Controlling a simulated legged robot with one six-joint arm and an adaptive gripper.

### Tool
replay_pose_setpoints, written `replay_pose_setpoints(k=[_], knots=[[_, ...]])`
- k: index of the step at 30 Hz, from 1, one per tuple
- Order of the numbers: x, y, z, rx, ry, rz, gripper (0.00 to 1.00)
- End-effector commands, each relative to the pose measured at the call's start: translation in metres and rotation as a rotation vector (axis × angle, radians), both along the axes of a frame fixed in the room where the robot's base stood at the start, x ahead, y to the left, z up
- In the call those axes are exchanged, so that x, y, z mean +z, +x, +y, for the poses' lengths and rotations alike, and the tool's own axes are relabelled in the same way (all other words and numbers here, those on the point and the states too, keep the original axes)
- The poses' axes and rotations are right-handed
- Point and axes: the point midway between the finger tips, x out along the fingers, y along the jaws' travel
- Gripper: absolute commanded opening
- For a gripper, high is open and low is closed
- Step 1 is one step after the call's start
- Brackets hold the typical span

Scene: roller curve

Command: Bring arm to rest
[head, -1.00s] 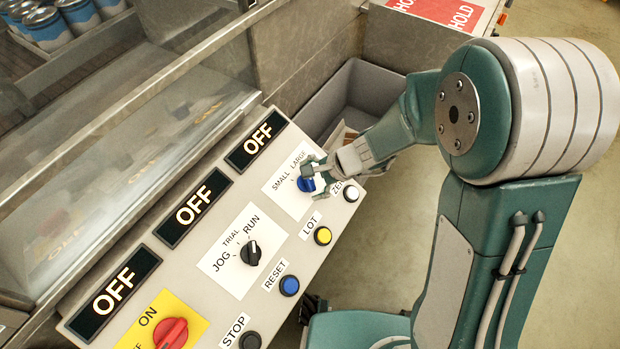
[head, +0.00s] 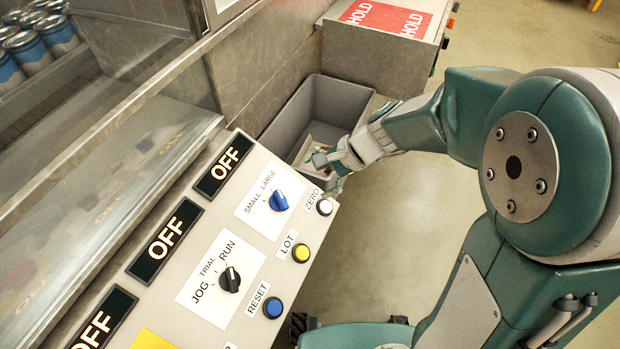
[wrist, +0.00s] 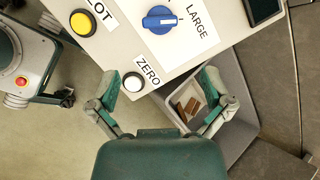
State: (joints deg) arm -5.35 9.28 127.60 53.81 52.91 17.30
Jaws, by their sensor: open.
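My gripper (head: 330,165) is open and empty in the head view, just past the right edge of the control panel (head: 262,245). In the wrist view my gripper (wrist: 160,95) has its two fingers spread apart, one on each side of the white ZERO button (wrist: 134,82) and the panel's edge. The blue SMALL/LARGE knob (head: 279,200) stands apart from the fingers; it also shows in the wrist view (wrist: 160,20). My teal arm reaches in from the right of the head view.
A grey bin (head: 340,100) stands behind the gripper, with brown pieces (wrist: 188,108) in a pale tray inside. A red HOLD surface (head: 385,17) lies beyond. The panel also carries a yellow LOT button (head: 300,253) and a blue RESET button (head: 272,307). Open floor lies right of the panel.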

Motion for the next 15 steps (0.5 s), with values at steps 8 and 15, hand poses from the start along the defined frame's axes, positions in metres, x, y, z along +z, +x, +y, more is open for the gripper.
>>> replay_pose_setpoints(k=[8, 15], knots=[[-0.0001, 0.0002, 0.0003, 0.000, 0.000, 0.000, 1.00], [0.0072, -0.0038, -0.0038, 0.023, -0.017, -0.032, 1.00]])
